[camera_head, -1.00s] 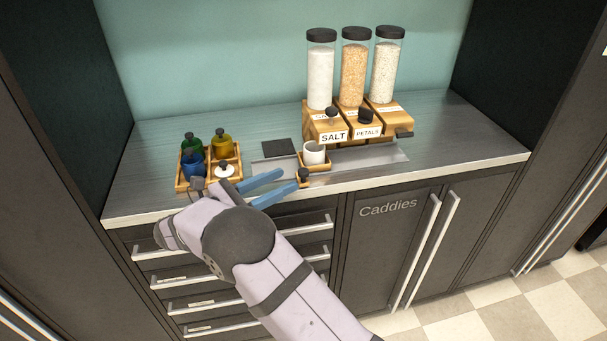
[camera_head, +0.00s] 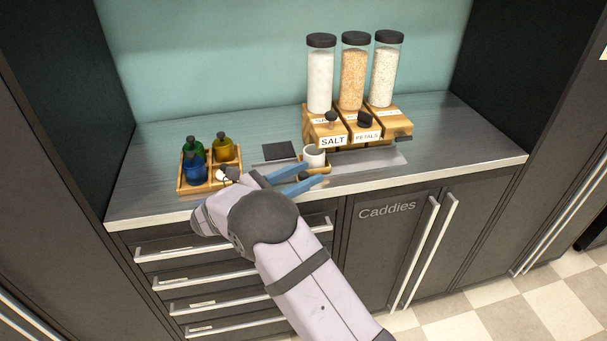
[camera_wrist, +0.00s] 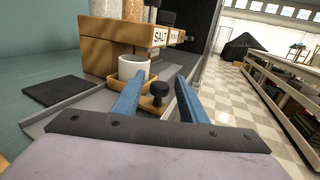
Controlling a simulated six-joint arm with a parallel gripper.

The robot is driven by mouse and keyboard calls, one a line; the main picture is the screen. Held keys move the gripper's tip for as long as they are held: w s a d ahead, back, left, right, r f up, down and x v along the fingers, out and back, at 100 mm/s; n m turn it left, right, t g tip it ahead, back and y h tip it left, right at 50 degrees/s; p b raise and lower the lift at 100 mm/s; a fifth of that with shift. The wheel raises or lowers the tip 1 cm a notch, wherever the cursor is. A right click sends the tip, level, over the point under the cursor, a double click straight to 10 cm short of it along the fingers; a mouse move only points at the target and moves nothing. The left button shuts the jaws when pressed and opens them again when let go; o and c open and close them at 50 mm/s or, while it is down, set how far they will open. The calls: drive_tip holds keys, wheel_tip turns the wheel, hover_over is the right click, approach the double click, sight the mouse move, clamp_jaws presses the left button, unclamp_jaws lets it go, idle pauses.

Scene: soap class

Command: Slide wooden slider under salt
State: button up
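The wooden slider (camera_wrist: 147,102) lies on a grey metal track with a white cup (camera_head: 314,157) standing upright on it. Its black knob (camera_wrist: 159,91) sits between my fingers in the wrist view. My gripper (camera_head: 317,172) is open, its two blue fingers on either side of the knob; contact cannot be told. The fingers partly hide the slider in the head view. The salt dispenser (camera_head: 320,82), a clear tube of white grains on a wooden base labelled SALT, stands behind and just right of the cup. The cup (camera_wrist: 133,69) is in front of that base in the wrist view.
Two more dispensers, one labelled PETALS (camera_head: 367,136), stand right of salt. A black square pad (camera_head: 279,150) lies left of the cup. A wooden caddy (camera_head: 181,186) with coloured bottles is at the left. The track (camera_head: 385,160) is clear to the right.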

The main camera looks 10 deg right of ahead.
drive_tip(key=shift+c, duration=0.4)
clamp_jaws()
drive_tip(key=d, duration=0.4)
drive_tip(key=shift+d+p, duration=0.1)
drive_tip(key=shift+p, duration=0.3)
drive_tip(key=shift+o, duration=0.4)
unclamp_jaws()
drive_tip(key=shift+a, duration=0.25)
drive_tip(key=b+v, duration=0.1)
drive_tip(key=v, duration=0.6)
drive_tip(key=shift+b, duration=0.4)
